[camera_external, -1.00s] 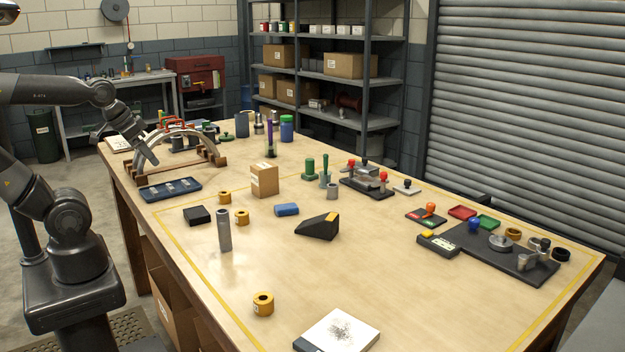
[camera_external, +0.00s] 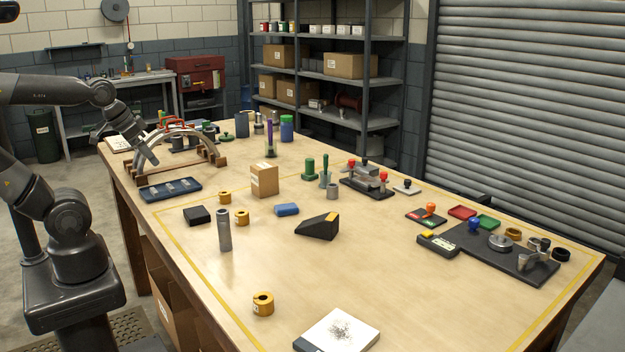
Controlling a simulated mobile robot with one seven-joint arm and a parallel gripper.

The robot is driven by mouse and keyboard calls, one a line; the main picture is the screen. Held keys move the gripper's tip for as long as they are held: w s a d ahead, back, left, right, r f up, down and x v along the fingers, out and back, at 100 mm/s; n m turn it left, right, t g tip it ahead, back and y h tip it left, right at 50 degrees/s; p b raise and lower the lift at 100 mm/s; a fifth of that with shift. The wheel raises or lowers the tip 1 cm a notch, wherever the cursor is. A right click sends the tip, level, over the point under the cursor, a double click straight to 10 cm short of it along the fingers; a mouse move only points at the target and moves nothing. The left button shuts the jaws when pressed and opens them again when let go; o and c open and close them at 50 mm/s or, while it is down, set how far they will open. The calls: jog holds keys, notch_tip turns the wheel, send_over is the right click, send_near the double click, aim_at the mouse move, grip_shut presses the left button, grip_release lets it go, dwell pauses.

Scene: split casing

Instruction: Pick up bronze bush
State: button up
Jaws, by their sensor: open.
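Another bronze-coloured ring (camera_external: 513,234) sits on the dark plate at the right. I cannot tell which is the bronze bush. My gripper (camera_external: 152,160) is open at the table's far left, beside the grey arched casing half (camera_external: 187,137) and well away from all the rings. Its fingertips are small and dark, and I see nothing held in them.
A grey upright cylinder (camera_external: 224,231), a black block (camera_external: 197,216), a cardboard box (camera_external: 264,180) and a black wedge (camera_external: 318,227) stand among the rings. The dark blue tray (camera_external: 150,193) lies before the arch.

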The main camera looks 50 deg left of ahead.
jog(key=c, duration=0.4)
jog(key=m+g, duration=0.6)
jog(key=m, duration=0.2)
send_over(224, 192)
jog(key=f, duration=0.8)
jog(key=s+f, duration=0.1)
jog(key=f, duration=0.4)
jog(key=shift+d+f, duration=0.1)
jog(key=shift+d, duration=0.25)
jog(key=shift+w+d+f, duration=0.1)
jog(key=shift+w+f, duration=0.1)
jog(key=shift+f, duration=1.05)
jog(key=shift+w+f, duration=0.15)
jog(key=shift+f, duration=1.1)
